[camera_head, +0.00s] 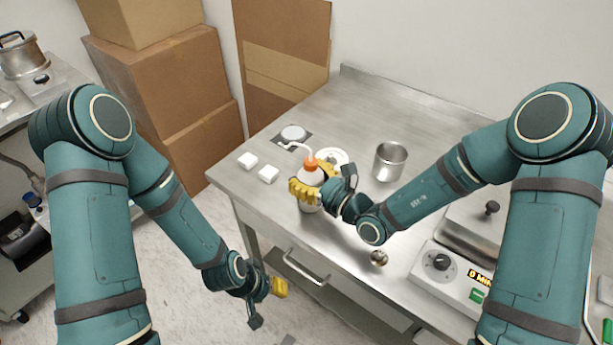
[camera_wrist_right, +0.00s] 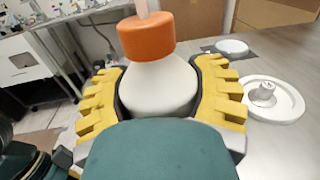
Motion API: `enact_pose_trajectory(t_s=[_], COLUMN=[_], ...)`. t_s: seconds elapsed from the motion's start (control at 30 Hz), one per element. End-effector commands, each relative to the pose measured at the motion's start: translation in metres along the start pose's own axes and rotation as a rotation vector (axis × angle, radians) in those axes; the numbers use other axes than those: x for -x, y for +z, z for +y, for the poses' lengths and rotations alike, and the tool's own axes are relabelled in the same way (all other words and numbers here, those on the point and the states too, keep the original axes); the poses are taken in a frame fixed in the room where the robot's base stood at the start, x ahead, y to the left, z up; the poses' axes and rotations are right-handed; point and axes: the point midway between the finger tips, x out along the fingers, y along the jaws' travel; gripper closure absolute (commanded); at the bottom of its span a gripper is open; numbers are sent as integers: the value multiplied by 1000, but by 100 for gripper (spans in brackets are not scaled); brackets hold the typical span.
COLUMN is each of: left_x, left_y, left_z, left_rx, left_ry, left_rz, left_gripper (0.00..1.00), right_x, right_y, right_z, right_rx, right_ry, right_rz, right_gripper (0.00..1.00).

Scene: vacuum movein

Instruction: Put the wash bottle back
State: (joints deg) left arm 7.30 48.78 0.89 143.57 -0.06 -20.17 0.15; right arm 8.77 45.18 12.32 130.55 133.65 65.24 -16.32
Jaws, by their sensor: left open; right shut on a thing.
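The wash bottle (camera_head: 309,178) is white with an orange cap and a bent pale spout. It stands upright at the front left of the steel table (camera_head: 350,112). My right gripper (camera_head: 311,192) is shut around its body. In the right wrist view the bottle (camera_wrist_right: 160,85) sits between the yellow fingers of the right gripper (camera_wrist_right: 160,100), with its orange cap above them. Its base is mostly hidden, so I cannot tell whether it touches the table. My left gripper (camera_head: 268,291) is open and empty, low in front of the table, over the floor.
A dark square with a pale disc (camera_head: 293,134) lies behind the bottle. A white round lid (camera_head: 334,157) and a steel beaker (camera_head: 390,161) are right of it. Two white blocks (camera_head: 258,168) lie left. A hot plate device (camera_head: 447,268) stands front right. Cardboard boxes (camera_head: 165,80) stand behind left.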

Motion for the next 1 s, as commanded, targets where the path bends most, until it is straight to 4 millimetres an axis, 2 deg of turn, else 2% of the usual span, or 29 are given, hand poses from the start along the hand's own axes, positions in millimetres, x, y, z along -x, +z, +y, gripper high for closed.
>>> enact_pose_trajectory(t_s=[0.3, 0.33, 0.4, 0.8, 1.0], left_x=[-2, -1, -1, 2, 6], left_y=[0, 0, 0, 0, 0], left_z=[-1, 0, 0, 1, 2], left_rx=[0, 0, 0, 0, 0], left_ry=[0, 0, 0, 0, 0], left_rz=[1, 1, 1, 0, -2], left_gripper=[53, 53, 53, 53, 53], right_x=[0, 0, 0, 0, 30], right_y=[-2, -2, -1, 4, 3], right_z=[0, 0, 0, 0, -1], right_rx=[1, 1, 1, 1, 0], right_ry=[0, 0, 0, 0, -4], right_rz=[-2, -1, -1, -1, 2], right_gripper=[60, 27, 3, 1, 1])
